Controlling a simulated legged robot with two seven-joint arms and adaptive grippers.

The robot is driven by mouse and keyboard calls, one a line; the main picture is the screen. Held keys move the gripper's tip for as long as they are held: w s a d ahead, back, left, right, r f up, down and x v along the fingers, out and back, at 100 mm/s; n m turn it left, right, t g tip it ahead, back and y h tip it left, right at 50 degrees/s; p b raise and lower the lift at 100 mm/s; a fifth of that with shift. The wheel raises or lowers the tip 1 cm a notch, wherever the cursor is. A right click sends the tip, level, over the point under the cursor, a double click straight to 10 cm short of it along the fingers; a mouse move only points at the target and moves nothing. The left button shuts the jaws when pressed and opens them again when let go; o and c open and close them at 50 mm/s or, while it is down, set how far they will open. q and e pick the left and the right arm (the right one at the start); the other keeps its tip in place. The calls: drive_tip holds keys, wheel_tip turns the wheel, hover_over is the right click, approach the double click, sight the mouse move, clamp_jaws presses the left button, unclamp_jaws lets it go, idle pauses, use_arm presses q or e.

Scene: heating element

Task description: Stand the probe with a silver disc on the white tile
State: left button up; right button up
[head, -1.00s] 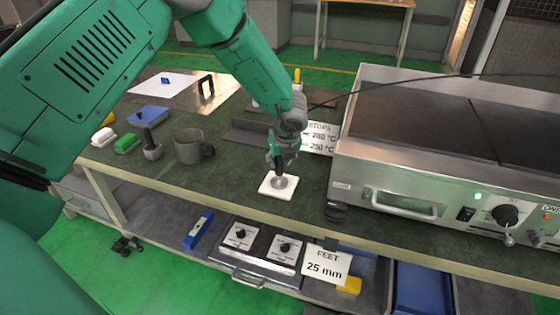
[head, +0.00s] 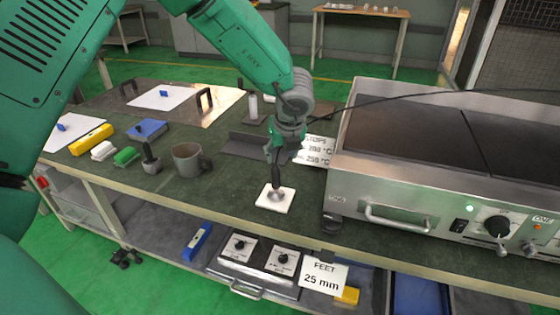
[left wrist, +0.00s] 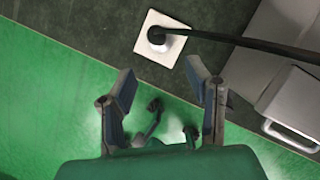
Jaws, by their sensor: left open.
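The probe (head: 276,180), with a dark handle and a silver disc at its foot, stands upright on the white tile (head: 264,203) on the green bench. The disc rests near the tile's middle. In the left wrist view, the dark top of the probe (left wrist: 157,36) shows over the white tile (left wrist: 178,55), with a black cable running off to the right. My left gripper (head: 280,151) is just above the probe's handle. In the left wrist view its fingers (left wrist: 160,66) are spread with nothing between them. My right gripper is not in view.
A steel hotplate unit (head: 420,190) stands right of the tile, with its cable above. A grey mug (head: 187,160), a dark-handled weight (head: 150,160) and coloured blocks lie to the left. A "FEET 25 mm" sign (head: 322,277) is on the lower shelf.

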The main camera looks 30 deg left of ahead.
use_arm(q)
drive_tip(key=s+a+f+m+t+y, duration=0.1)
drive_tip(key=s+f+m, duration=0.55)
drive_tip(key=m, duration=0.45)
drive_tip(key=s+f+m+y, duration=0.1)
drive_tip(key=s+f+m, duration=0.6)
drive_tip(key=m, duration=0.5)
drive_tip(key=s+d+f+m+g+h, duration=0.1)
drive_tip(key=s+d+f+m, duration=0.1)
drive_tip(key=s+m, duration=0.5)
drive_tip(key=s+d+f+m+g+h, duration=0.1)
drive_tip(key=s+d+f+m+h, duration=0.1)
drive_tip(key=s+m, duration=0.6)
drive_tip(key=s+d+f+m+g+h, duration=0.1)
drive_tip(key=s+f+m, duration=0.3)
drive_tip(key=s+m, duration=0.4)
drive_tip(key=shift+d+f+m+h, duration=0.35)
drive_tip(key=shift+d+h, duration=0.15)
drive_tip(key=shift+h, duration=0.2)
drive_tip(key=shift+w, duration=0.25)
